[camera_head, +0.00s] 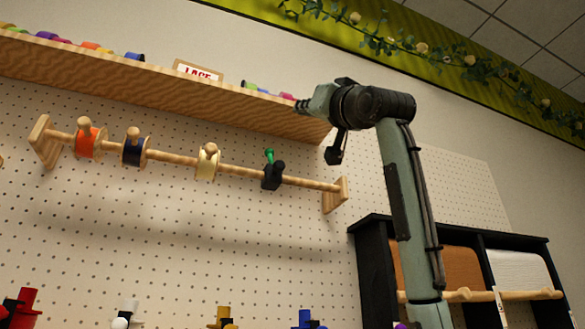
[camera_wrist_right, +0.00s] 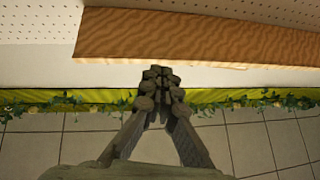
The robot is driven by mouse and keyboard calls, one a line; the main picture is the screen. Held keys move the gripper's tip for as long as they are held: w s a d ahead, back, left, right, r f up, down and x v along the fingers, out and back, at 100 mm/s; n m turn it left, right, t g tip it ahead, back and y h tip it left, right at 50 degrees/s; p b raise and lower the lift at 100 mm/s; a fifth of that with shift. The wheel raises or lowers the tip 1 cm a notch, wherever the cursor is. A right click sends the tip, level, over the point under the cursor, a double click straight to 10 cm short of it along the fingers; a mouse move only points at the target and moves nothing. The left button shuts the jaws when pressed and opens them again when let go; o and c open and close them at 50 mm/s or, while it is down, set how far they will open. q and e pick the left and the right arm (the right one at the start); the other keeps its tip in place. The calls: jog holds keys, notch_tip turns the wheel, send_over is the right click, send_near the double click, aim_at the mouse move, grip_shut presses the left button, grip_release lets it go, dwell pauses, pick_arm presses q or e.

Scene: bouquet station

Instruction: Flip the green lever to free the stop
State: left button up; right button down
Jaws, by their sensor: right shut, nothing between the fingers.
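The green lever (camera_head: 269,155) sticks up from a black stop (camera_head: 272,177) on a wooden rod (camera_head: 235,169) in front of the pegboard, towards the rod's right end. My right gripper (camera_head: 301,105) is up and to the right of the lever, near the right end of the wooden shelf, apart from the lever. Its fingers are closed together and empty, as the right wrist view (camera_wrist_right: 158,72) also shows. The lever and stop do not show in the wrist view. My left gripper is not in view.
The rod also bears an orange spool (camera_head: 86,142), a navy spool (camera_head: 134,150) and a cream spool (camera_head: 207,164). The shelf (camera_head: 170,88) overhangs the rod. A black rack (camera_head: 372,265) with rolls stands at lower right. A leafy garland (camera_head: 420,50) runs above.

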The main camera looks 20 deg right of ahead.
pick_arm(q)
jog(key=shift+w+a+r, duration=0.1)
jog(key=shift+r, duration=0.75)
pick_arm(e)
jog(key=shift+s+d+f, duration=0.1)
jog(key=shift+s+f, duration=0.05)
jog(key=shift+s, duration=0.5)
jog(key=shift+s+d+f, duration=0.1)
jog(key=shift+s+f, duration=0.05)
jog(key=shift+s, duration=0.5)
jog(key=shift+w, duration=0.1)
